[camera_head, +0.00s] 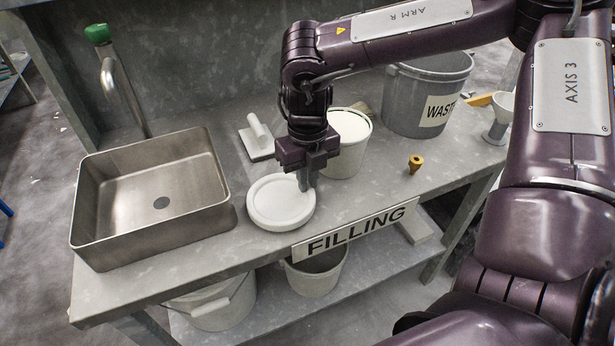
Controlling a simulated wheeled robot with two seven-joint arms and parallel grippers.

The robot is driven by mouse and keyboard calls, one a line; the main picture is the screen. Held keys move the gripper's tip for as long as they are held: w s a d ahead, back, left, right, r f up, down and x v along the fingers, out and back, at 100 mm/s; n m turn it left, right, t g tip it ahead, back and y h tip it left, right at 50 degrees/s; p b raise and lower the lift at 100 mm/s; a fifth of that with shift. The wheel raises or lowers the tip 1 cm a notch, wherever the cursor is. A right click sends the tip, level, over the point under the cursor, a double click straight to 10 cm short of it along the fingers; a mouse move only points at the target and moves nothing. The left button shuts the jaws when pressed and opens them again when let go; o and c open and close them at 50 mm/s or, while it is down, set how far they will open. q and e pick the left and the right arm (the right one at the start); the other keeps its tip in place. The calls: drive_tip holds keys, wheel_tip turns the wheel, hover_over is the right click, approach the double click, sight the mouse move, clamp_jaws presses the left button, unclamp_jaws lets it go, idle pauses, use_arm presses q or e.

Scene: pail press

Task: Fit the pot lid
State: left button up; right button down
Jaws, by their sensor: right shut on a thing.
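The round white lid (279,203) is at the front of the grey bench, right of the sink, and looks level. I cannot tell whether it rests on the bench or is slightly raised. My right gripper (305,184) points down, shut on the lid's right rim; its fingertips partly hide that edge. The pale pot (345,158) stands upright on the bench just behind and right of the lid, open-topped, with white contents showing. My gripper and wrist hide part of its left side. My left gripper is not in view.
A metal sink (88,222) takes up the bench's left. A white-handled float tool (258,140) lies behind the lid. A grey WASTE bucket (405,105), a small brass piece (415,164) and a funnel-like cup (499,118) stand to the right. Pails sit on the lower shelf.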

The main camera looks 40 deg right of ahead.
idle(0.3)
drive_tip(key=shift+r+p, duration=1.5)
drive_tip(key=shift+r, duration=0.75)
drive_tip(key=shift+f, duration=0.1)
wheel_tip(320, 180, up, 8)
drive_tip(key=p, duration=0.5)
drive_tip(key=shift+p, duration=0.3)
drive_tip(key=shift+d, duration=0.1)
